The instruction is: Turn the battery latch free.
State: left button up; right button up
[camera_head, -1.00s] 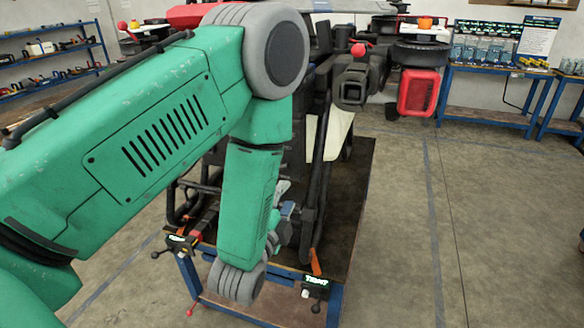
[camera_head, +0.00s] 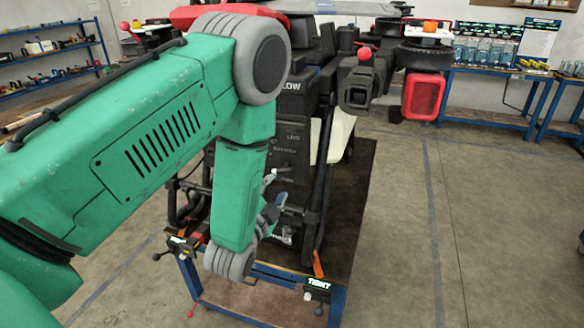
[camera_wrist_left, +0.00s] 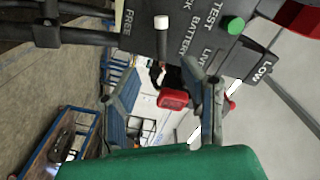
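The drone's dark panel (camera_head: 290,145) carries battery lettering in the head view. In the left wrist view the panel (camera_wrist_left: 190,50) fills the top, turned on its side, with FREE, LOCK, BATTERY, TEST, LIVE and LOW labels. A dark lever with a white tip (camera_wrist_left: 161,23), apparently the latch, stands between FREE and LOCK. My left gripper (camera_head: 272,196) is beside the panel's lower part. Its two grey fingers (camera_wrist_left: 165,100) are apart and nothing is held between them; the lever lies beyond them, apart. My right gripper is not in view.
A green button (camera_wrist_left: 235,25) sits by TEST. Dark landing-gear tubes (camera_head: 322,185) flank the panel. The drone stands on a blue-framed bench (camera_head: 335,300) with clamps (camera_head: 318,287) at its front. Floor at right is clear.

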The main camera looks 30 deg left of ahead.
aim_at(284, 167)
pick_arm(q)
jog(key=w+a, duration=0.1)
jog(key=w, duration=0.1)
jog(key=w+a, duration=0.2)
jog(key=w+a+p, duration=0.1)
jog(key=w+a, duration=0.1)
jog(key=shift+w+a+f, duration=0.1)
jog(key=shift+w+f, duration=0.2)
jog(key=shift+f, duration=0.1)
jog(key=d, duration=0.1)
jog(key=w+d, duration=0.1)
jog(key=w+d+r, duration=0.1)
jog(key=d, duration=0.1)
jog(key=shift+d, duration=0.2)
jog(key=shift+a, duration=0.3)
jog(key=a, duration=0.3)
jog(key=shift+s+f, duration=0.15)
jog(key=shift+f, duration=0.2)
grip_shut()
jog(key=shift+a, duration=0.1)
jog(key=shift+d, duration=0.7)
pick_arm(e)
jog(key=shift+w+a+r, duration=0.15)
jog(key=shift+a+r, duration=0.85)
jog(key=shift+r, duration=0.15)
